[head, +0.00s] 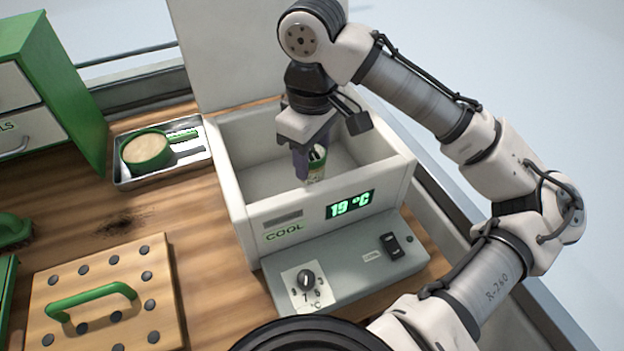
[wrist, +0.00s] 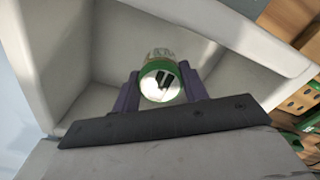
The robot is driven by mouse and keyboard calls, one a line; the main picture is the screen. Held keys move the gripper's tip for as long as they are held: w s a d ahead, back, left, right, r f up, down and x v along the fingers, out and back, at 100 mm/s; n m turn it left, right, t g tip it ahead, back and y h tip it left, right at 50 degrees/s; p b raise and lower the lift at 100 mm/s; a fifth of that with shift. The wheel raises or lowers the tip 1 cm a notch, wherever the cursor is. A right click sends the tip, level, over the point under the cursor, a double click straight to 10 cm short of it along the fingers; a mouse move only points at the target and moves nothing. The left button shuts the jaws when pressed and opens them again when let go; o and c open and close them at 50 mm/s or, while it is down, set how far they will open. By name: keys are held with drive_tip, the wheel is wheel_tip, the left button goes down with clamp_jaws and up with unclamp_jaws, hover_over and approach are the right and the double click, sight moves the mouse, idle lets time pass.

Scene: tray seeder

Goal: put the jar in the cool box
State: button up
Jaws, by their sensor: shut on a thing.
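The cool box (head: 240,222) is a white open-topped bin with its lid raised at the back and a display reading 19 °C. The jar (head: 316,170) has a green and pale label and shows in the box's opening, partly hidden by my gripper (head: 303,165). In the wrist view the jar (wrist: 161,84) sits between the two purple fingers of my gripper (wrist: 158,90), which are shut on it. The white walls of the cool box (wrist: 60,55) surround it there. I cannot tell whether the jar touches the box floor.
A control panel (head: 340,265) with a knob and a switch fronts the box. A metal tray (head: 125,182) with a green-rimmed sieve is to the left. A wooden board (head: 105,265) with a green handle lies front left. A green cabinet (head: 60,75) stands back left.

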sight(312, 153)
drive_tip(key=shift+f, duration=3.45)
drive_tip(key=shift+f, duration=0.15)
drive_tip(key=o, duration=1)
wheel_tip(312, 153, up, 12)
drive_tip(key=shift+r, duration=0.2)
